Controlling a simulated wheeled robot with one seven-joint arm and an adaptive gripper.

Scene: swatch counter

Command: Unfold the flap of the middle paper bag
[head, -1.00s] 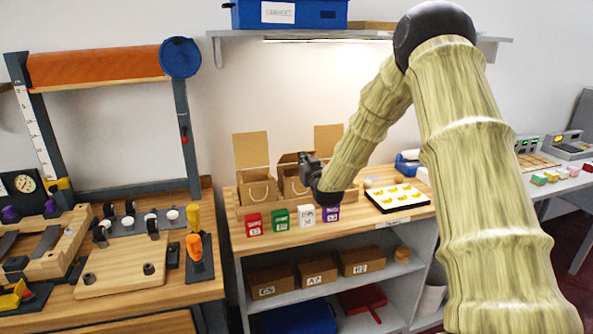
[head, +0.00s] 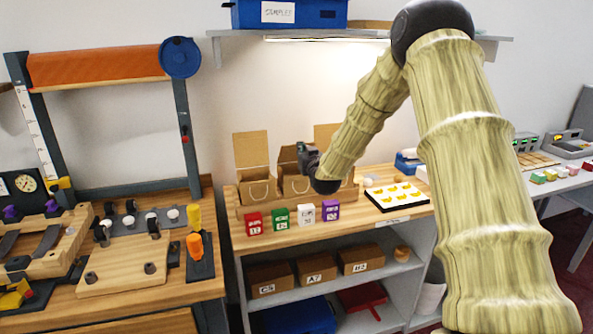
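Three brown paper bags stand in a row in a wooden holder (head: 262,208) on the counter. The left bag (head: 257,190) has its flap (head: 251,149) standing upright.
Red (head: 254,223), green (head: 281,218), white (head: 306,215) and purple (head: 330,210) boxes stand in front of the holder. A tray of yellow pieces (head: 398,196) lies to the right. A wall shelf (head: 380,35) with a blue bin (head: 290,13) is above.

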